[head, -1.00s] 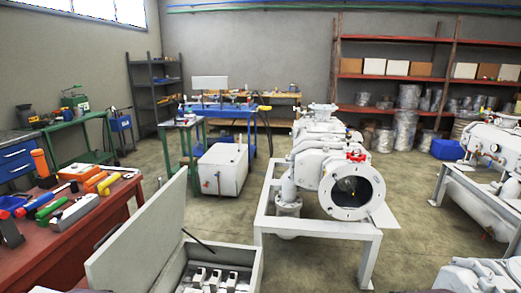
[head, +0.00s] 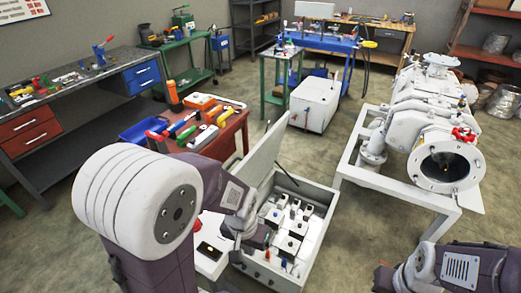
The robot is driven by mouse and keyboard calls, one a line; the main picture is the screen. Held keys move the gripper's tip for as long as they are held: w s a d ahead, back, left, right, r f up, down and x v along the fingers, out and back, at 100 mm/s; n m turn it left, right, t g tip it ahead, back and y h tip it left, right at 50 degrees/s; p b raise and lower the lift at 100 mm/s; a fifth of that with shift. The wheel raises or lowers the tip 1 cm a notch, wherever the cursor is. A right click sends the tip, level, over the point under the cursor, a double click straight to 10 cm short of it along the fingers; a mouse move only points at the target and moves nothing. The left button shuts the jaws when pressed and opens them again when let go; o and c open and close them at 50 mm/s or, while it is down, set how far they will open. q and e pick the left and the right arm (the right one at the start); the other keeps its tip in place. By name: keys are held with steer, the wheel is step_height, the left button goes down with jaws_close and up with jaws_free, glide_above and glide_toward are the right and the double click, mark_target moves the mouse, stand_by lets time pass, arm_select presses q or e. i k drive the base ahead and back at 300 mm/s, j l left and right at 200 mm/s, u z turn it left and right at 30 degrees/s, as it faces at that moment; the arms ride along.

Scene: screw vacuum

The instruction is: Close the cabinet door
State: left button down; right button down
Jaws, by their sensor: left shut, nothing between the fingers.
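The white cabinet (head: 318,238) stands low in front of me, with several switch-like parts inside. Its door (head: 262,153) stands raised on the left side, tilted up and open. A dark stay (head: 285,175) shows between door and box. My left gripper (head: 256,238) is shut and empty, near the left part of the cabinet, below the door. I cannot tell whether it touches the cabinet or door. My left arm hides part of the door's lower left. My right arm shows at the lower right, but its gripper is not in view.
A red table (head: 232,132) with tools stands behind the door on the left. A grey-topped workbench (head: 90,85) is farther left. A white pump on a frame (head: 430,205) stands right of the cabinet. Floor is clear between the cabinet and the white tank (head: 315,105).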

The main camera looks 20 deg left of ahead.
mark_target(252, 170)
steer(key=k+j, duration=0.1)
steer(key=j, duration=0.3)
steer(key=k+j+z, duration=0.1)
steer(key=j, duration=0.35)
steer(key=k+j, duration=0.15)
steer(key=j, duration=0.25)
steer(key=k+j, duration=0.15)
steer(key=j, duration=0.25)
steer(key=k+j+z, duration=0.1)
steer(key=j, duration=0.35)
steer(key=k+j, duration=0.2)
steer(key=j, duration=0.2)
steer(key=i+j+z, duration=0.35)
steer(key=j, duration=0.4)
steer(key=i+j+z, duration=0.2)
steer(key=j, duration=0.25)
steer(key=i, duration=0.1)
